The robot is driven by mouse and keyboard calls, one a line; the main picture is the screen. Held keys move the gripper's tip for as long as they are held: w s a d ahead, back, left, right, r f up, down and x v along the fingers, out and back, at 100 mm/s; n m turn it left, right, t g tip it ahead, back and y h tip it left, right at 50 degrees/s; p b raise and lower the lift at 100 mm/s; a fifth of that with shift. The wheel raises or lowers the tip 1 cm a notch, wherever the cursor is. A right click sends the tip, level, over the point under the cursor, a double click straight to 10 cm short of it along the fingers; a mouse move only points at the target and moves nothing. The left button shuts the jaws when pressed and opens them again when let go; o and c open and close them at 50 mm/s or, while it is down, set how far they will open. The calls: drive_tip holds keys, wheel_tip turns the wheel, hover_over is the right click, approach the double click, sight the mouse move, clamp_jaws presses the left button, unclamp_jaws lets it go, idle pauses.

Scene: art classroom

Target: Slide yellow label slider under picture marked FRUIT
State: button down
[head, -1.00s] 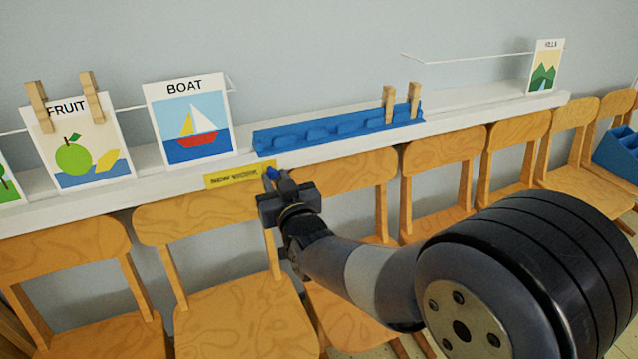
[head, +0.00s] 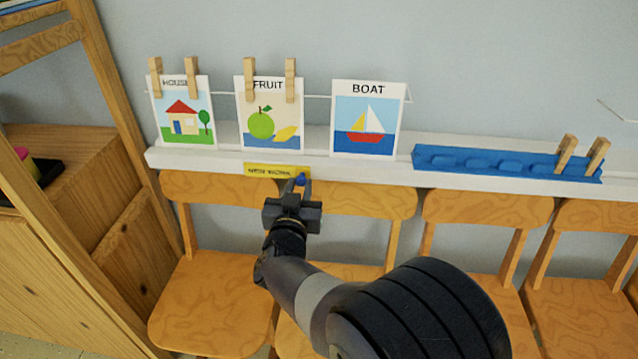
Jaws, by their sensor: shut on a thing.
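The yellow label slider (head: 268,170), with dark lettering, sits on the front edge of the white ledge (head: 380,171). It is below the picture marked FRUIT (head: 268,125), which shows a green apple and a yellow fruit. The label's middle looks slightly right of the picture's middle. My gripper (head: 299,184) is at the label's right end, shut on a small blue knob (head: 301,179) there. The fingers hide part of the knob.
The HOUSE picture (head: 184,125) hangs left of FRUIT, and the BOAT picture (head: 367,120) stands to the right. A blue rack (head: 480,160) with two clothespins lies further right on the ledge. Chairs (head: 215,290) stand below. A wooden shelf unit (head: 95,190) is at the left.

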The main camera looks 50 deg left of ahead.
drive_tip(key=shift+s+a+r, duration=0.15)
drive_tip(key=shift+a, duration=0.05)
drive_tip(key=c, duration=1.2)
unclamp_jaws()
drive_tip(key=shift+c, duration=0.2)
drive_tip(key=v, duration=1)
drive_tip(key=shift+s+d+p, duration=0.2)
drive_tip(key=shift+d+p, duration=0.1)
drive_tip(key=x, duration=1)
drive_tip(key=shift+w+a+b, duration=0.3)
drive_tip(key=shift+w+d, duration=0.15)
drive_tip(key=shift+d, duration=0.1)
